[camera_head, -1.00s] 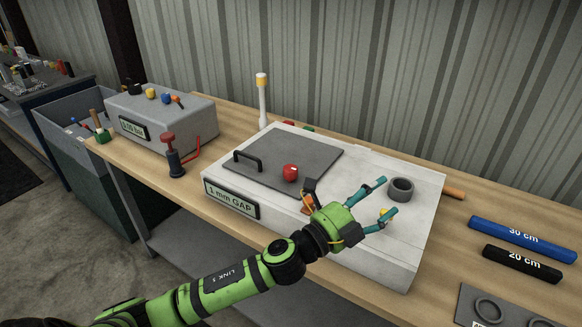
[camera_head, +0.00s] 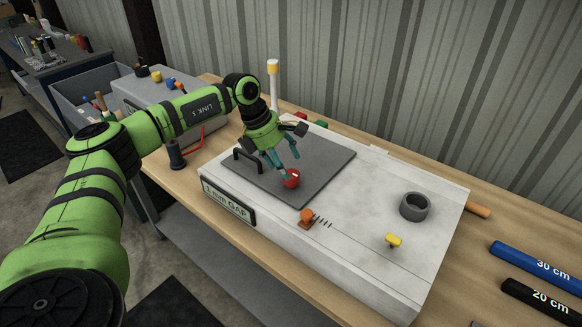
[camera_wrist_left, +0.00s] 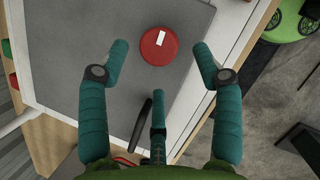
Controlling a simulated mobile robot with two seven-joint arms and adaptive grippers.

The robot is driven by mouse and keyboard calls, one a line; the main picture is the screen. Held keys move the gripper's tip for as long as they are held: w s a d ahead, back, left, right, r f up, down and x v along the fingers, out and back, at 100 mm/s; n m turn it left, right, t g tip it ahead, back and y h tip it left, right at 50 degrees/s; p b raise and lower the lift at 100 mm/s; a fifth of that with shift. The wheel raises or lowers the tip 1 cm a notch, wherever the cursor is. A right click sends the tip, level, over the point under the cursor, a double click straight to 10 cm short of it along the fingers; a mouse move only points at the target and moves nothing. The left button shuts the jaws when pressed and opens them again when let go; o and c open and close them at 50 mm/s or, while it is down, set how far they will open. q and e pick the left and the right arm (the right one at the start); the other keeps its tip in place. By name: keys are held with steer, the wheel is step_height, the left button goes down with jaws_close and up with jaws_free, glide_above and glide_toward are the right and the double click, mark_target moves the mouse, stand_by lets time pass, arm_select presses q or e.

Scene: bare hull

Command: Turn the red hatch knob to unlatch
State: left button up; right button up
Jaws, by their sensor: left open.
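The red hatch knob (camera_head: 291,179) stands on the grey hatch plate (camera_head: 325,164) of the white box. In the left wrist view the knob (camera_wrist_left: 158,46) is a round red disc with a white mark, ahead of the fingertips. My left gripper (camera_head: 283,167) points down at the knob with its teal fingers spread. The left gripper also shows in the wrist view (camera_wrist_left: 160,70), open, with nothing between its fingers. In the head view its fingers overlap the knob's edge; contact cannot be told. My right gripper is not in view.
A black handle (camera_head: 246,163) rises from the plate close to the left gripper. An orange piece (camera_head: 307,217), a yellow knob (camera_head: 394,240) and a grey ring (camera_head: 414,206) are on the white box (camera_head: 360,225). A white post (camera_head: 273,85) stands behind.

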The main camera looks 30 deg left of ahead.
mark_target(290, 174)
arm_select(q)
steer(key=p+x, duration=0.1)
steer(key=x, duration=0.2)
steer(key=shift+w+d+f, duration=0.1)
steer(key=shift+w+f, duration=0.05)
steer(key=shift+w+d+f, duration=0.1)
steer(key=shift+f, duration=0.3)
steer(key=c, duration=1.1)
